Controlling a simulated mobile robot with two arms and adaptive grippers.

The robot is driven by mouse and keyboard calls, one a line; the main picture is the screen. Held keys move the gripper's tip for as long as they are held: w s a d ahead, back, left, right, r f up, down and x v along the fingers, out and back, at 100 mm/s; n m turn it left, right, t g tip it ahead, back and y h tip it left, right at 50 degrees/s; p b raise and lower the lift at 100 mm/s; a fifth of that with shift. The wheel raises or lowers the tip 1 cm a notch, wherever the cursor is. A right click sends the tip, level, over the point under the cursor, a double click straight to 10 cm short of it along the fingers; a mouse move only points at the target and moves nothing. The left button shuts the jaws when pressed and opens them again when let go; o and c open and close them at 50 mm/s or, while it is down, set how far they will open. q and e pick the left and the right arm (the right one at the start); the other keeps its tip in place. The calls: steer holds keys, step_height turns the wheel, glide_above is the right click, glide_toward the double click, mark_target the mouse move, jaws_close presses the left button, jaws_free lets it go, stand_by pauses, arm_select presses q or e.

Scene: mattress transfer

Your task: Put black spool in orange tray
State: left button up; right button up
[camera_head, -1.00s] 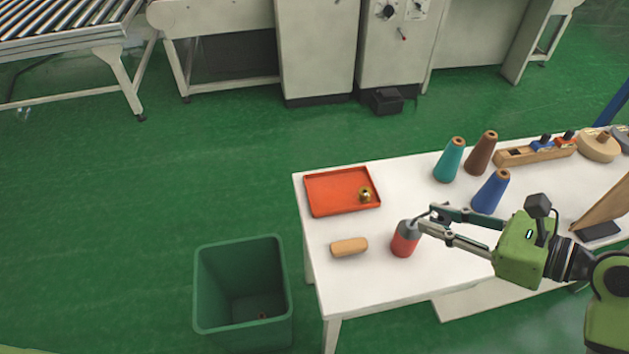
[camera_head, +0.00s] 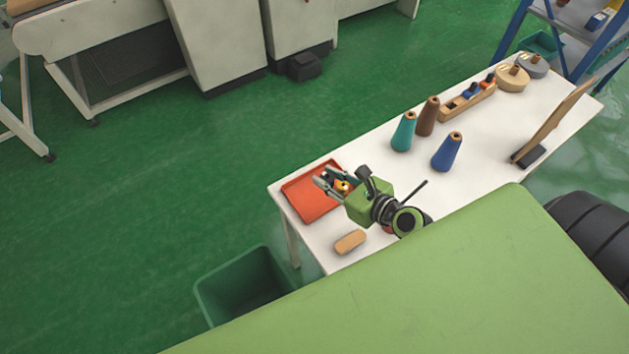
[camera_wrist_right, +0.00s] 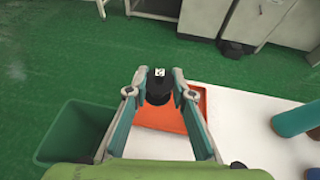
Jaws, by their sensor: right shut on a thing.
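My right gripper (camera_head: 326,180) is over the tray. In the right wrist view its fingers (camera_wrist_right: 159,90) are shut on the black spool (camera_wrist_right: 158,86), which shows in front of the far part of the tray (camera_wrist_right: 190,104). In the head view the spool is small and mostly hidden by the fingers. I cannot tell whether it touches the tray. My left gripper is not in view.
A tan block (camera_head: 350,242) lies near the table's front edge. Teal (camera_head: 403,133), brown (camera_head: 428,117) and blue (camera_head: 447,152) cones stand mid-table. A wooden holder (camera_head: 467,100) is behind them. A green bin (camera_head: 240,285) stands on the floor at left.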

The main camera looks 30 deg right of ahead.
step_height(320, 180, down, 2)
steer(key=s+f+m+h+p, duration=0.1)
steer(key=s, duration=0.1)
steer(key=b, duration=0.8)
glide_above(310, 172)
steer(key=s, duration=0.5)
steer(key=shift+m+t, duration=0.3)
steer(key=f, duration=0.9)
steer(key=shift+d+f, duration=0.2)
steer(key=shift+d, duration=0.05)
steer(key=shift+w+f+b, duration=0.2)
steer(key=shift+w+b, duration=0.15)
steer(key=shift+b, duration=0.05)
steer(key=f+b, duration=0.2)
steer(key=b, duration=0.1)
steer(key=f+b, duration=0.1)
steer(key=f, duration=0.1)
steer(key=shift+w+b, duration=0.35)
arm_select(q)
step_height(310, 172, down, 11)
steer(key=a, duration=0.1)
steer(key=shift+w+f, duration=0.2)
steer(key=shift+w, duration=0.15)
arm_select(e)
steer(key=shift+r, duration=0.1)
